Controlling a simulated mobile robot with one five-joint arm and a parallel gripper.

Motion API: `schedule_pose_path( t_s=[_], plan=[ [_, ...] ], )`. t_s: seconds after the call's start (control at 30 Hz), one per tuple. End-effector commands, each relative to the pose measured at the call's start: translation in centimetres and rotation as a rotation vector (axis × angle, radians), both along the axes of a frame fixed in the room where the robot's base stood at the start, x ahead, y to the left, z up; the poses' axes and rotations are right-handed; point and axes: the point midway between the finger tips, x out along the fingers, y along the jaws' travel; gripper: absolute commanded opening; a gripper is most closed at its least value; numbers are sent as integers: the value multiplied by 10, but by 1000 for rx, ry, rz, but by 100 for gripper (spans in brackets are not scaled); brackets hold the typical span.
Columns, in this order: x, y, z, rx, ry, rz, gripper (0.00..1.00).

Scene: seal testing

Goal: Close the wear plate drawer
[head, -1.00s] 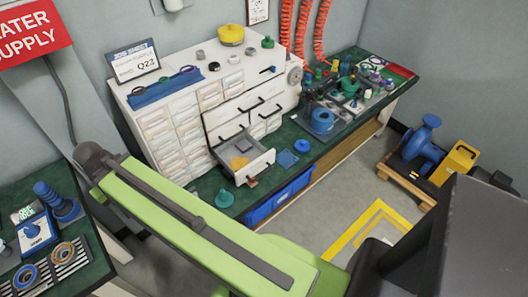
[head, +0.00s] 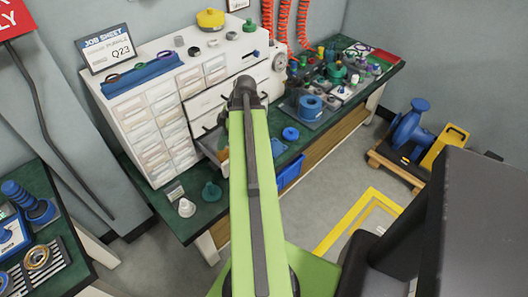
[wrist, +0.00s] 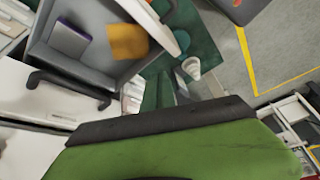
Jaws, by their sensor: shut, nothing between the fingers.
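The wear plate drawer stands pulled out of the white cabinet (head: 160,112). In the head view only a sliver of the drawer (head: 208,148) shows left of my green arm, which hides the rest. In the wrist view the open drawer (wrist: 95,62) fills the upper left, its grey inside holding an orange piece (wrist: 128,42) and a purple-and-white piece (wrist: 70,40). Its white front lies toward the right of that view. My gripper's fingers show in neither view; my arm covers their place in the head view. I cannot tell whether anything touches the drawer.
Another closed drawer's dark handle (wrist: 68,88) juts out beside the open drawer. A green knob-like part (head: 211,192) and a white cone (head: 186,207) stand on the green bench. A blue bin (head: 289,172) sits below its edge.

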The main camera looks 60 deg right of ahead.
Motion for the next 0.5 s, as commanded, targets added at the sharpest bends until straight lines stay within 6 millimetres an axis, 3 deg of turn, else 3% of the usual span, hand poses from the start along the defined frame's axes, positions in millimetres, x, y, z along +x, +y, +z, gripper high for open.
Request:
schedule_pose_path(
  t_s=[0.03,0.1,0.2,0.3,0.4,0.5],
  plan=[
    [-32,-30,-9,-14,-63,26,0],
    [-73,-62,-10,-53,-162,92,0],
    [-127,-95,-11,-126,-280,173,0],
    [-168,-114,-10,-195,-361,232,0],
    [-191,-124,-9,-242,-406,267,0],
    [-200,-127,-7,-261,-422,284,0]
  ],
)
